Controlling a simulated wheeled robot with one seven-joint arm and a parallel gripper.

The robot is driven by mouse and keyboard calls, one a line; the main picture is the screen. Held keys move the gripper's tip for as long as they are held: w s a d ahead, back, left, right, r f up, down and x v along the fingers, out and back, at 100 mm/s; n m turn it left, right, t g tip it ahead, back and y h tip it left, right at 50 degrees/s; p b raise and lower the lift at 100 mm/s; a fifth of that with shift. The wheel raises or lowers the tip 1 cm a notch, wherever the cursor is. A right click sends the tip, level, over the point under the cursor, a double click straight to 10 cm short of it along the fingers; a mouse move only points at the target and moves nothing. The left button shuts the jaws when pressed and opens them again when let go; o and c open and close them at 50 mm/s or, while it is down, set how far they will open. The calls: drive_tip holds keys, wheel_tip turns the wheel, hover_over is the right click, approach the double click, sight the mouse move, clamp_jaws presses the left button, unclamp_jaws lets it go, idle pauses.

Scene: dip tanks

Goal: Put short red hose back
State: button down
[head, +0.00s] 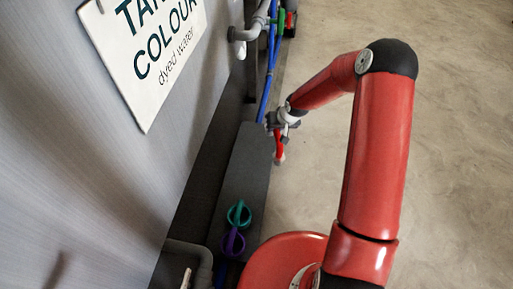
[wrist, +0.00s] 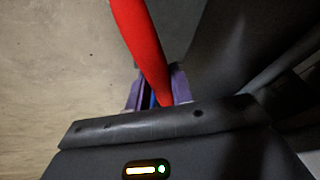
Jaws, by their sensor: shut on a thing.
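The short red hose (head: 279,146) is held by my gripper (head: 284,124) and hangs below it, with a pale tip at its lower end. It is over or beside the right edge of the dark grey ledge (head: 245,165); I cannot tell its height above the ledge or floor. In the wrist view the red hose (wrist: 142,40) runs from the top edge down between the purple-grey fingers of my gripper (wrist: 157,88), which are shut on it. The hose's far end is outside the wrist view.
A teal ring-shaped piece (head: 239,214) and a purple one (head: 232,242) are at the near end of the ledge. A blue hose (head: 267,75) and grey pipe (head: 252,27) are beyond. The tank wall with a sign (head: 150,50) stands left. Floor (head: 460,180) at right is clear.

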drive_tip(key=w+a+r+b, duration=0.3)
drive_tip(key=w+a+r, duration=0.4)
drive_tip(key=r, duration=0.4)
wheel_tip(320, 180, down, 20)
drive_tip(key=b, duration=0.2)
drive_tip(key=shift+w+d, duration=0.2)
drive_tip(key=shift+w, duration=0.15)
drive_tip(key=shift+r, duration=0.1)
drive_tip(key=c, duration=1.2)
unclamp_jaws()
drive_tip(key=shift+b, duration=0.3)
drive_tip(key=shift+c, duration=0.2)
